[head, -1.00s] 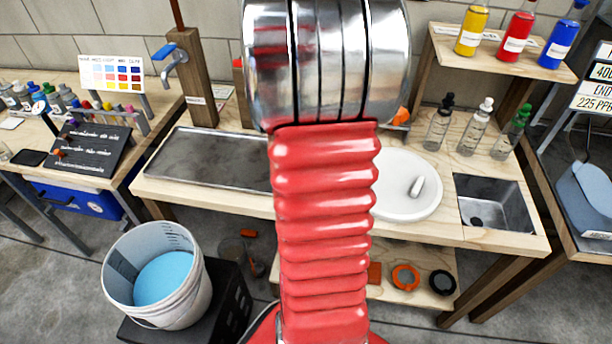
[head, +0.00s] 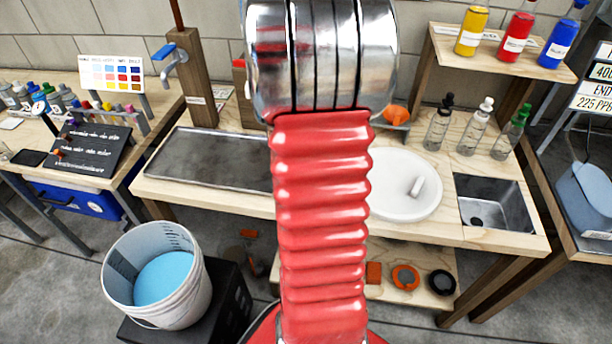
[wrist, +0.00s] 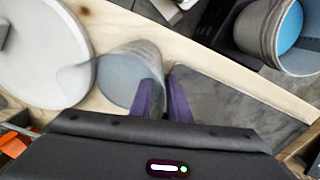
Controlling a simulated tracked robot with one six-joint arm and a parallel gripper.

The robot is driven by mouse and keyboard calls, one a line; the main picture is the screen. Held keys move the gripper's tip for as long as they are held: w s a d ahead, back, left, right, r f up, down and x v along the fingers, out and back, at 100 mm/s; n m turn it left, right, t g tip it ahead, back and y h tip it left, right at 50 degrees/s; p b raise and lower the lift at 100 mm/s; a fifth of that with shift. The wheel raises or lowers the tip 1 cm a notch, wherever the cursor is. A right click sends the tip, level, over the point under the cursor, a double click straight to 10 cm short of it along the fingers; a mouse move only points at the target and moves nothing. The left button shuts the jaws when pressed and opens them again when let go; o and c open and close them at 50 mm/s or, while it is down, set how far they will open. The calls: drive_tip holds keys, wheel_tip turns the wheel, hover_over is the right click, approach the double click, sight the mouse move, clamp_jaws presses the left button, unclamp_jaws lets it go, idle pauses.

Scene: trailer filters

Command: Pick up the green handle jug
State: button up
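In the wrist view, a clear, pale translucent jug (wrist: 119,77) stands on the wooden bench between the round white disc and the grey metal tray. No green handle can be made out. My gripper (wrist: 163,84) has two purple fingers with a narrow gap between them. Its left finger overlaps the side of the jug in the picture; whether they touch, or a handle lies between the fingers, I cannot tell. In the head view my red arm hides the jug and the gripper.
The white disc (head: 404,190) lies left of a sink (head: 497,212). The metal tray (head: 212,160) lies left of my arm. A white bucket with blue liquid (head: 165,278) stands low in front. Dropper bottles (head: 475,126) and an orange funnel-like piece (head: 396,114) are at the back.

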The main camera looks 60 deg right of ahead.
clamp_jaws()
idle(1.1)
drive_tip(key=shift+r, duration=5.05)
